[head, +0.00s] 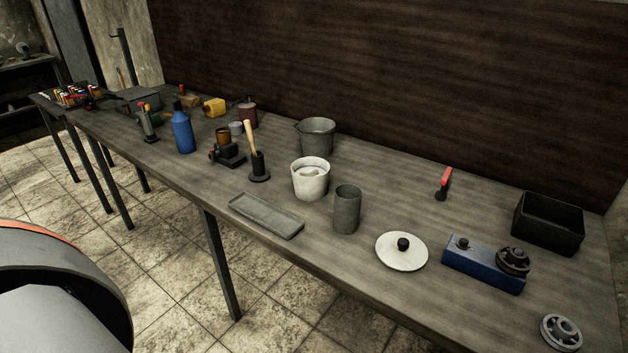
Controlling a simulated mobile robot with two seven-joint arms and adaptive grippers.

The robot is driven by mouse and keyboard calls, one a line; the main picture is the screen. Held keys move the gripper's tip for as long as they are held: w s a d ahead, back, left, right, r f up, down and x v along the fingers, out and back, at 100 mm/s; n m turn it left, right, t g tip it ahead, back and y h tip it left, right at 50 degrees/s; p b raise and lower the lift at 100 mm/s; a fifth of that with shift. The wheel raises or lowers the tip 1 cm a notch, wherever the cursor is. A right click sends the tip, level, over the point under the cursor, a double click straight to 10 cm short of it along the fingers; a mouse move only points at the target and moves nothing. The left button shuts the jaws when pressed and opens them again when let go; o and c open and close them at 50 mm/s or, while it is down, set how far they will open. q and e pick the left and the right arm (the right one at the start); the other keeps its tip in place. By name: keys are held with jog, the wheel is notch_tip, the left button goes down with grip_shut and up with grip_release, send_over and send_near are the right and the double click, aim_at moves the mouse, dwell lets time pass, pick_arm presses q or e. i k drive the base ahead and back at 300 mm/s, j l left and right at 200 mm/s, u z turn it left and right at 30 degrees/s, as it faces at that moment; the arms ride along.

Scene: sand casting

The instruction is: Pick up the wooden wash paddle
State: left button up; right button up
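A light wooden handle (249,136) rises, slightly tilted, from a small dark stand (259,171) near the middle of the long table (375,287). It is the piece that looks most like the wooden wash paddle, but its lower end is hidden in the stand, so I cannot tell its full shape. Neither of my grippers is in view.
Near the handle are a dark clamp-like device (229,155), a white pot (310,180), a grey bucket (317,137) and a flat grey tray (266,216). A blue bottle (183,133) stands to the left.

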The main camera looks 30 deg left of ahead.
aim_at(249, 128)
jog(key=u, duration=1.35)
